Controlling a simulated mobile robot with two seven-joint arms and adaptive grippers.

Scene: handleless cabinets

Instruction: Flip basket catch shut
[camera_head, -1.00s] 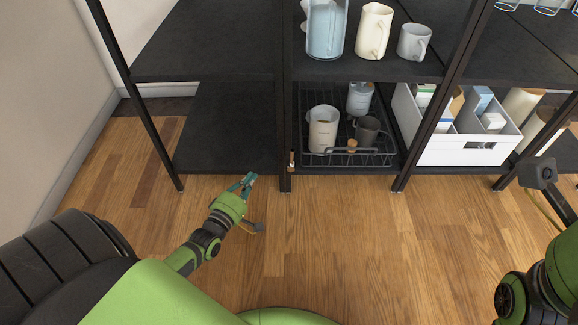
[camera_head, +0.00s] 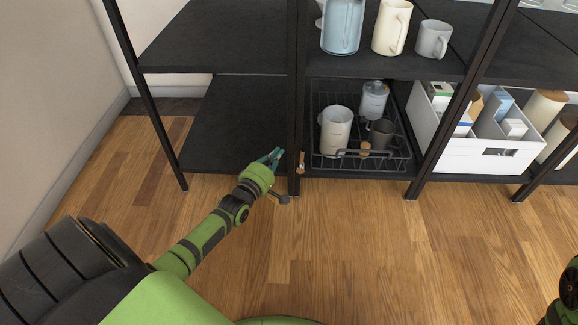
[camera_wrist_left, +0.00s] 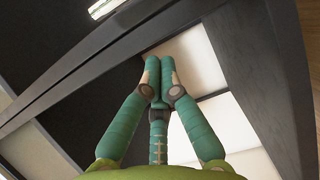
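The wire basket (camera_head: 400,163) sits on the lower shelf, right of a black upright. A small copper-brown piece (camera_head: 301,162), perhaps the catch, stands upright at the basket's left front corner, beside that upright. A round wooden knob (camera_head: 365,149) shows at the basket's front. My left gripper (camera_head: 275,153) is just left of the upright, apart from the copper-brown piece. In the left wrist view its fingertips (camera_wrist_left: 160,75) meet with nothing between them. A pale cylindrical piece (camera_wrist_left: 104,8) at the top of that view may be the catch. My right gripper is out of view.
The basket holds a cream canister (camera_head: 335,130), a grey-blue jar (camera_head: 374,102) and a dark mug (camera_head: 381,134). The black upright (camera_head: 296,120) stands between my left gripper and the basket. A white divided box (camera_head: 480,153) is to the right. The lower left shelf (camera_head: 235,125) is empty.

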